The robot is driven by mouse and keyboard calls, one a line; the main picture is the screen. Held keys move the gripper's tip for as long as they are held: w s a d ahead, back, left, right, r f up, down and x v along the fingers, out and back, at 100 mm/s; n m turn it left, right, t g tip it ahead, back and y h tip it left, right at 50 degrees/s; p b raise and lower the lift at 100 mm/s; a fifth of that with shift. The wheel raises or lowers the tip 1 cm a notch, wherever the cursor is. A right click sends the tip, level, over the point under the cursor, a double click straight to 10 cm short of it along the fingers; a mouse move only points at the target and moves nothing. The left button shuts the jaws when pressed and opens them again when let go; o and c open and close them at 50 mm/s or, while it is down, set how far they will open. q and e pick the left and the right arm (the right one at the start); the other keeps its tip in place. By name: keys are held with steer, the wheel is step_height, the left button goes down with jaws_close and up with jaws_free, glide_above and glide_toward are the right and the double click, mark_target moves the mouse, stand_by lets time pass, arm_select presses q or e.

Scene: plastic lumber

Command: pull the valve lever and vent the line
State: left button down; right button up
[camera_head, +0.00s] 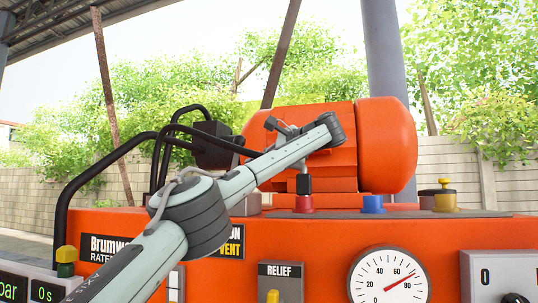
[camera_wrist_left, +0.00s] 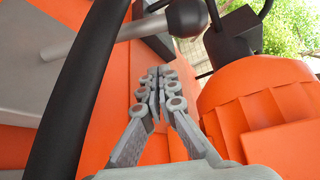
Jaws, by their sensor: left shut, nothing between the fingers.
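My left gripper (camera_wrist_left: 157,75) is shut and empty in the left wrist view, its fingers over the orange machine. A grey rod with a dark ball end (camera_wrist_left: 185,18), seemingly the valve lever, lies beyond the fingertips, apart from them in the picture. I cannot make out this rod in the head view, where my left arm crosses in front of the machine. The gauge (camera_head: 388,280) has a red needle pointing up and right near its 80 mark. A panel marked RELIEF (camera_head: 280,270) has a yellow part at its lower edge. My right gripper is not in view.
A black tube (camera_wrist_left: 75,100) passes close along the left of the wrist view. An orange tank (camera_head: 388,145) and black rails (camera_head: 70,205) crowd the arm. Red (camera_head: 304,203), blue (camera_head: 373,204) and yellow (camera_head: 444,201) fittings stand on the machine's top.

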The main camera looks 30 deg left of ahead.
mark_target(235, 163)
arm_select(q)
steer(key=shift+s+d+r+b, duration=0.1)
steer(key=shift+s+r, duration=0.15)
steer(key=shift+s, duration=0.35)
steer(key=shift+s+d+r+b, duration=0.1)
steer(key=shift+s+r, duration=0.2)
steer(key=shift+s, duration=0.25)
steer(key=shift+s+d+r+b, duration=0.1)
steer(key=shift+s+r, duration=0.15)
steer(key=shift+s, duration=0.35)
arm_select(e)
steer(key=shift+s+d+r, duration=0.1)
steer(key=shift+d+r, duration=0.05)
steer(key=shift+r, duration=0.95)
arm_select(q)
steer(key=shift+a, duration=0.1)
